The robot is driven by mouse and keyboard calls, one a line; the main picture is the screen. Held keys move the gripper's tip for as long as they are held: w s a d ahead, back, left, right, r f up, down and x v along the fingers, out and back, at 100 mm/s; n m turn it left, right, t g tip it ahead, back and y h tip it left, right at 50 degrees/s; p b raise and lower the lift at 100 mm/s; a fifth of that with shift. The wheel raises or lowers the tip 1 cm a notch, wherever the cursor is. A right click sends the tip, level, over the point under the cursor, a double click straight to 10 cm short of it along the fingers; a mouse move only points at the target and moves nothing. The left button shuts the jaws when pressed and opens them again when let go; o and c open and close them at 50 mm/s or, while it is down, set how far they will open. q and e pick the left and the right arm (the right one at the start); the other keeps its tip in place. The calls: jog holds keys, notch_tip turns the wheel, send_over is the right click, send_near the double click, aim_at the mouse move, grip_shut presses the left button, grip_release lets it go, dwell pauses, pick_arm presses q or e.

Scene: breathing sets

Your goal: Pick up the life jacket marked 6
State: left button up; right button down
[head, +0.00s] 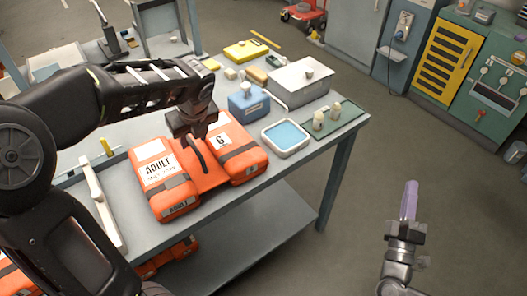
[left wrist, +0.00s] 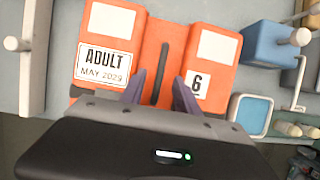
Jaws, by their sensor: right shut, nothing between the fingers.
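The orange life jacket (head: 235,165) lies flat on the grey workbench, with a "6" label on its right half and "ADULT" on its left. In the left wrist view, the jacket (left wrist: 208,65) also shows "MAY 2029". A dark strap handle (head: 195,155) runs along its middle. My left gripper (left wrist: 160,92) is over the jacket, its fingers spread apart on either side of the handle's line. Whether they touch the handle I cannot tell. My right gripper (head: 410,190) is shut and empty, off to the right above the floor, away from the bench.
A blue-lined tray (head: 286,138), a blue box (head: 248,104) and a grey lidded case (head: 298,82) stand beyond the jacket. A green mat (head: 343,119) holds small bottles. A white bar (head: 101,205) lies left. More orange jackets (head: 170,259) are on the lower shelf.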

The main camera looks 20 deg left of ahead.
aim_at(193, 145)
pick_arm(q)
jog(key=shift+f, duration=0.15)
jog(key=shift+p+x, duration=0.35)
jog(key=shift+x, duration=2.15)
jog(key=shift+f, duration=0.25)
grip_shut()
dwell(0.4)
